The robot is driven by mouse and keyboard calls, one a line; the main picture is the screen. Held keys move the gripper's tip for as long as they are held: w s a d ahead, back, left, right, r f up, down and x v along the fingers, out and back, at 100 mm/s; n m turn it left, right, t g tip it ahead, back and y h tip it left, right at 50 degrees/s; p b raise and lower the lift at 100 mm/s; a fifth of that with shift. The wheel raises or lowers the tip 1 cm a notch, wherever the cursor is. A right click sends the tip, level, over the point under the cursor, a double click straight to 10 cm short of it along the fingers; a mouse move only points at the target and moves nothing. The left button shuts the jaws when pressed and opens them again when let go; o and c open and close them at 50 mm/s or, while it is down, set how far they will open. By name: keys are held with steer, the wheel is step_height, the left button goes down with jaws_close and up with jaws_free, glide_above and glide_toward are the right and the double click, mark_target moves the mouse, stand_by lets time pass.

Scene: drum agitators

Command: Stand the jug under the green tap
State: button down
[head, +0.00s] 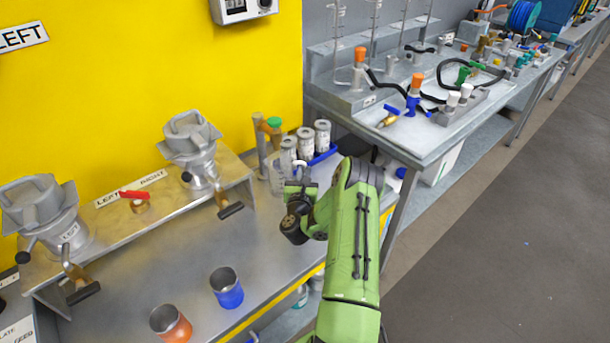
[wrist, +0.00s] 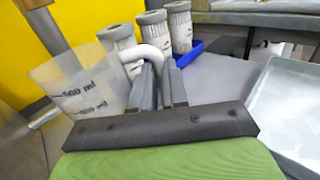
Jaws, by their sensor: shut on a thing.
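The jug is clear with ml marks and a white handle; in the wrist view the jug (wrist: 82,92) fills the left side, looking close to upright. In the head view the jug (head: 276,179) is near the foot of the post with the green tap (head: 274,122), below the tap in the picture. My gripper (wrist: 160,82) is shut on the jug's white handle. In the head view my gripper (head: 302,188) is just right of the jug. I cannot tell whether the jug's base touches the bench or whether its mouth lines up with the spout.
A blue rack (head: 322,157) of grey-and-white cylinders stands close behind and right of the jug. A red tap (head: 134,195) is on the ledge at left, between two grey hoppers. A blue cup (head: 227,287) and an orange cup (head: 171,324) stand at the bench front.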

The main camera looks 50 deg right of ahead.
steer(key=shift+w+d, duration=0.1)
steer(key=c, duration=1.2)
jaws_free()
steer(key=shift+w+a+r, duration=0.1)
steer(key=shift+a+r, duration=0.05)
steer(key=shift+a, duration=0.2)
steer(key=shift+o, duration=0.3)
steer(key=shift+d, duration=0.2)
steer(key=b+v, duration=0.3)
steer(key=v, duration=0.9)
